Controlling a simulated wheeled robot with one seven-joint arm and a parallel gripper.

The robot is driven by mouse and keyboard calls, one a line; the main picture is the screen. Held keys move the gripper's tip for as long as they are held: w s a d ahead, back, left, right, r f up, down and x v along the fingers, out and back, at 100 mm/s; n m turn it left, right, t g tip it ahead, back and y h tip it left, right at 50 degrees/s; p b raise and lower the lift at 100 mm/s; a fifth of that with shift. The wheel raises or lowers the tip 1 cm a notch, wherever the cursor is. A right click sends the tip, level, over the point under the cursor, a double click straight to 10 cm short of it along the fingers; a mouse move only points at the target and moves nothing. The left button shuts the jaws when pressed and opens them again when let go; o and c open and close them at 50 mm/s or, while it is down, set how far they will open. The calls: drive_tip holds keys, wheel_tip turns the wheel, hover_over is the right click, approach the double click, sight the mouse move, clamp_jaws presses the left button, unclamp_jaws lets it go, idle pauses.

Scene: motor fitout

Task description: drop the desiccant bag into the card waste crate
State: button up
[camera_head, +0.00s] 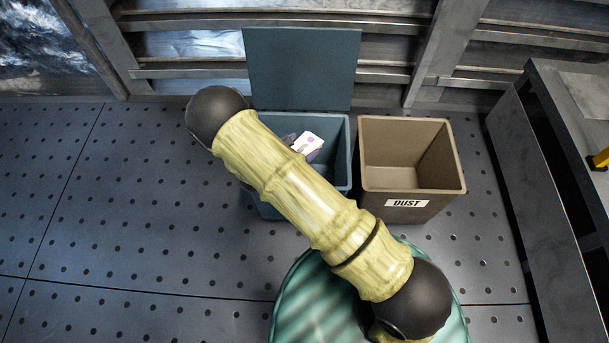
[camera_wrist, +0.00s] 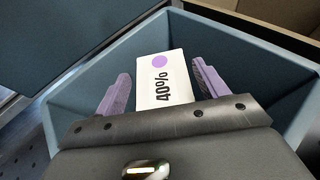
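The desiccant bag is a white packet (camera_wrist: 160,78) marked "40%" with a purple dot, between my gripper's purple fingers in the wrist view. It also shows in the head view (camera_head: 307,142). My gripper (camera_wrist: 162,66) is open, with a narrow gap between each finger and the packet. Gripper and packet are over or inside the mouth of the blue-grey crate (camera_head: 342,172), whose lid (camera_head: 303,68) stands open behind. I cannot tell the packet's height above the crate floor. My arm hides the crate's left and front, and no label on it is visible.
A brown crate labelled "DUST" (camera_head: 408,190) stands just right of the blue-grey crate, open and empty as far as I see. A dark bench (camera_head: 560,150) stands at the far right. Metal rails run behind. The perforated floor (camera_head: 110,210) at left is clear.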

drive_tip(key=shift+o, duration=1.3)
drive_tip(key=shift+s, duration=0.1)
drive_tip(key=p+v, duration=0.6)
drive_tip(key=v, duration=1.1)
drive_tip(key=shift+r, duration=0.2)
